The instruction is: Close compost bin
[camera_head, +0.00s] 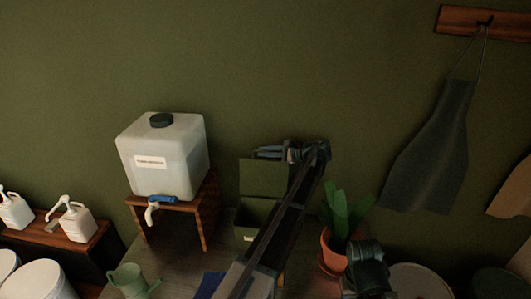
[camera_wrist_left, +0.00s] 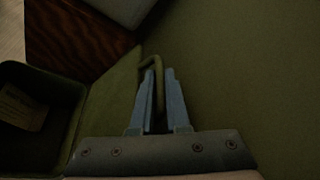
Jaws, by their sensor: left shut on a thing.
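The compost bin (camera_head: 256,217) is a dark green box on the table, with a pale label on its front. Its flat green lid (camera_head: 263,178) stands open, roughly upright at the back near the wall. My left gripper (camera_head: 268,152) is at the lid's top edge. In the left wrist view, the blue fingers (camera_wrist_left: 160,95) are shut on the lid's loop handle (camera_wrist_left: 151,60). The open bin (camera_wrist_left: 40,110) and the inner face of the lid (camera_wrist_left: 108,95) show to the left there. My left arm covers the bin's right side in the head view.
A white water tank (camera_head: 180,165) with a blue tap stands on a wooden stand (camera_head: 207,215) left of the bin. A potted plant (camera_head: 332,245) is right of my arm. A green watering can (camera_head: 130,281) is at the front left. An apron (camera_head: 430,150) hangs at right.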

